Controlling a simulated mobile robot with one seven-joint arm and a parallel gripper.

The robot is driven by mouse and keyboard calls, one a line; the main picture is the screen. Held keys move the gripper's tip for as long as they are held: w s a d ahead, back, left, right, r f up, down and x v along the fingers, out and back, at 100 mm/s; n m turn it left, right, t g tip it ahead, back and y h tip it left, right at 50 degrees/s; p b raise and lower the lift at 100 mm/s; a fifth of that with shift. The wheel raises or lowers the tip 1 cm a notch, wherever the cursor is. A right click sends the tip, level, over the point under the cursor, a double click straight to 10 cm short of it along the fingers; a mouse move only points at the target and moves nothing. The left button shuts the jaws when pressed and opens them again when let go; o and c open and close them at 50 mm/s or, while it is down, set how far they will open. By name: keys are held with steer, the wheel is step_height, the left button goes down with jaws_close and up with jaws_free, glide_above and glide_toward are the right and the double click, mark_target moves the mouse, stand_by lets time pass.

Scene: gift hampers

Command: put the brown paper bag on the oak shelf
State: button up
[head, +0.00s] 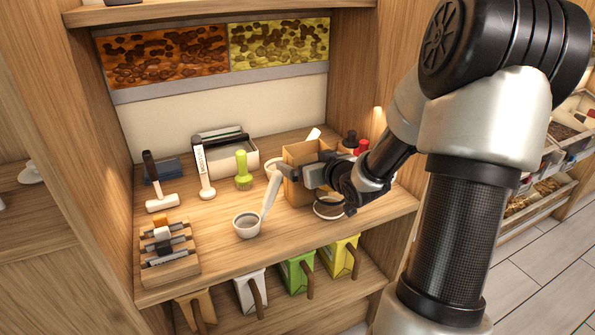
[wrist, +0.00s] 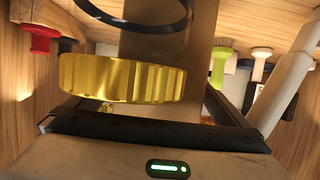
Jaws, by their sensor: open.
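The brown paper bag (head: 299,194) stands upright on the wooden shelf board (head: 215,268) in the head view, right of centre. My gripper (head: 297,174) is open at the front of the bag and overlaps it in the picture. In the wrist view a tan upright face, likely the bag (wrist: 200,60), rises beyond the dark jaws. Whether the jaws touch the bag or lie around it, I cannot tell. A gold ridged ring (wrist: 120,78) crosses the wrist view close in front of the tan face.
A grey cup (head: 247,225) and a round white-rimmed thing (head: 329,208) stand near the front edge. A green brush (head: 243,170), white-headed mallets (head: 162,203) and an open box (head: 228,148) are to the left. Red and black things (head: 362,146) stand close on the right.

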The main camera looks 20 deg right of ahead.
steer(key=shift+w, duration=0.25)
steer(key=shift+s, duration=0.15)
steer(key=shift+c, duration=0.9)
steer(key=c, duration=1.2)
